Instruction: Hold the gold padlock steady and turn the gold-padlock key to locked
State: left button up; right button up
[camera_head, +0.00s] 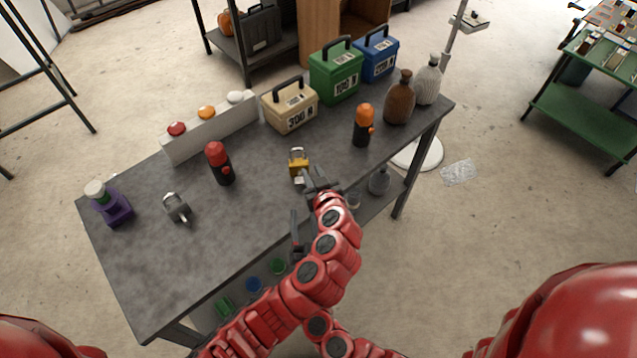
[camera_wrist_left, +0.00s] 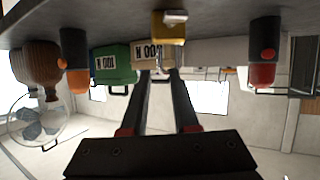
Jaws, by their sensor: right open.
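In the left wrist view, which is upside down, the padlock (camera_wrist_left: 168,29) and key (camera_wrist_left: 175,16) are beyond the fingertips. My left gripper (camera_head: 310,181) is just in front of the padlock and partly hides the key area. Its two fingers (camera_wrist_left: 159,75) are apart, with the shackle seen between or behind their tips; contact cannot be told. My right gripper (camera_head: 296,222) is lower, by the table's near edge, open and empty.
An orange-capped bottle (camera_head: 363,127) and brown bottle (camera_head: 399,100) stand right. Beige (camera_head: 290,108) and green cases (camera_head: 335,74) stand behind. The table's front left is clear.

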aim_at(304, 157)
pick_arm(q)
jog(key=x, duration=1)
jog(key=shift+f, duration=0.1)
grip_shut()
dwell(1.2)
